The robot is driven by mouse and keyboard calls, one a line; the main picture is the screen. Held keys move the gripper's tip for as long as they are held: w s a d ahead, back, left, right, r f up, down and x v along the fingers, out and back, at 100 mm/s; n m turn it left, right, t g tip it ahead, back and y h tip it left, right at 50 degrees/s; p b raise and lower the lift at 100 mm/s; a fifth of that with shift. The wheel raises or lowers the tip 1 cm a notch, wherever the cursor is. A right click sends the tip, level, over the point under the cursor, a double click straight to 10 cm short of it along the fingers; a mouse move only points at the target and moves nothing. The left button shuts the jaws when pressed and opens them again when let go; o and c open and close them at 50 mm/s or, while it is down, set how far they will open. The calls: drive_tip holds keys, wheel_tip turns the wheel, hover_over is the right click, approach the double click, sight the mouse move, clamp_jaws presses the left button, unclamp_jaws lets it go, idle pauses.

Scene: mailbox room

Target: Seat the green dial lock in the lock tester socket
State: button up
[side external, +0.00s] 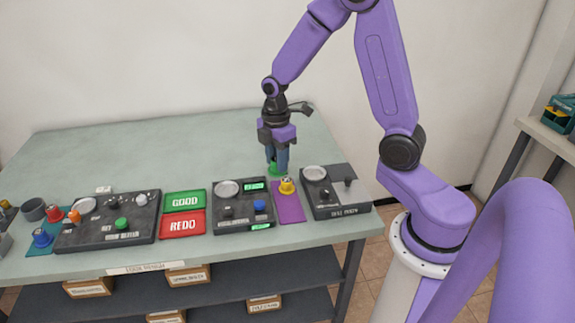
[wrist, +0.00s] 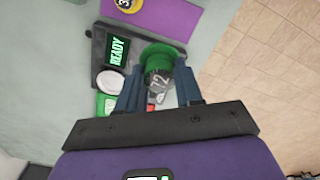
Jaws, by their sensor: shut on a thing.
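In the wrist view the lock (wrist: 158,52) has a green round body and a grey dial face with markings, between the two blue fingers (wrist: 157,88). A dark panel with a lit READY display (wrist: 117,50) and a pale round dish (wrist: 110,82) lies beyond it. In the side view this panel (side external: 238,220) also has a black knob and a blue knob. I cannot tell which opening is the tester socket.
A yellow dial lock (side external: 287,187) stands on a purple mat (side external: 291,209). Right of it is another dark panel (side external: 340,210). Green GOOD (side external: 184,201) and red REDO (side external: 183,223) trays lie left, beside a larger panel (side external: 90,236). The table's back (side external: 150,150) is clear.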

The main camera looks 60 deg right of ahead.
drive_tip(key=w+a, duration=0.2)
drive_tip(key=w, duration=0.6)
drive_tip(key=w+a, duration=0.3)
drive_tip(key=w, duration=0.4)
drive_tip(key=shift+w+f, duration=0.2)
drive_tip(key=shift+f, duration=4.5)
drive_tip(key=shift+f, duration=0.75)
drive_tip(key=o, duration=1.4)
drive_tip(key=shift+c, duration=0.2)
wheel_tip(320, 180, up, 6)
